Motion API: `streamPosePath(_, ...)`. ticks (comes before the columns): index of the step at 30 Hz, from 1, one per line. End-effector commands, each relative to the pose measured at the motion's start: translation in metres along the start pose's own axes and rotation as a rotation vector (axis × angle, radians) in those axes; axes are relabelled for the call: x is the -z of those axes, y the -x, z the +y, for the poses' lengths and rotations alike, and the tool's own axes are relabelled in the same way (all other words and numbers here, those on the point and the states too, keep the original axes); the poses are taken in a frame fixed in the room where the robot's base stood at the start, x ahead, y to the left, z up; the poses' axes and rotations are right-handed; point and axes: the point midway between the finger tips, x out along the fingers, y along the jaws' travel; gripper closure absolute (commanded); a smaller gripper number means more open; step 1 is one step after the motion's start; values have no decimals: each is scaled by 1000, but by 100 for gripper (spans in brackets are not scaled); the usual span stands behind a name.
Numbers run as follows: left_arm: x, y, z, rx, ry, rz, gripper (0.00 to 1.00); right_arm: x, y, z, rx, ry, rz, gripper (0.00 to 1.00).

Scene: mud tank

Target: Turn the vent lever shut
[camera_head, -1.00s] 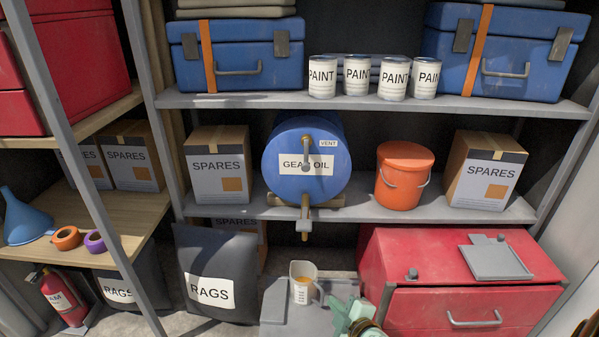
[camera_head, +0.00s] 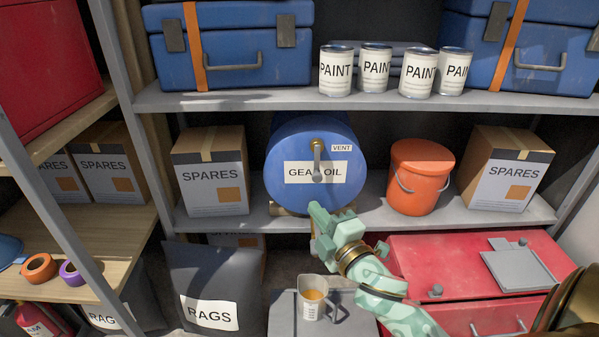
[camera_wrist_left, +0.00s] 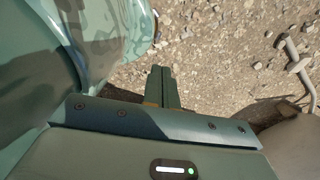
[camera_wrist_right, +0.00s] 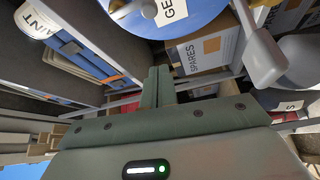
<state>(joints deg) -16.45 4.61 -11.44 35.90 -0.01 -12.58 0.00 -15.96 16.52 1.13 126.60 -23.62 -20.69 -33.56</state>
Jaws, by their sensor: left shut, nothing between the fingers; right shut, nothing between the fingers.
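The vent lever (camera_head: 317,163) is a grey bar with a round knob, hanging straight down from a brass pivot on the face of the blue gear oil drum (camera_head: 290,195). A small VENT label sits to its right. In the right wrist view the lever's knob (camera_wrist_right: 148,10) shows at the top edge by the drum's label. My right gripper (camera_head: 318,225) is shut and empty, below the lever and in front of the drum's lower edge, hiding the tap there; it appears apart from the lever. My left gripper (camera_wrist_left: 161,85) is shut and empty above gravel.
A spares box (camera_head: 210,175) stands left of the drum; an orange bucket (camera_head: 418,178) stands right of it. Paint cans (camera_head: 336,72) line the shelf above. A jug (camera_head: 312,298) with amber liquid sits below.

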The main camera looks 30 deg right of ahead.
Motion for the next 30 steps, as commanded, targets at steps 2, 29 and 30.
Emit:
streamPosePath(2, -2, 0, 1, -1, 0, -4, 100, 0, 0, 0, 0, 3, 0, 100)
streamPosePath(29, -11, -1, 4, -5, -1, -16, 100, 0, -96, 0, -2, 2, -1, 100)
streamPosePath(30, -11, -1, 4, -5, -1, -16, 100, 0, -104, 1, -2, 3, -1, 100)
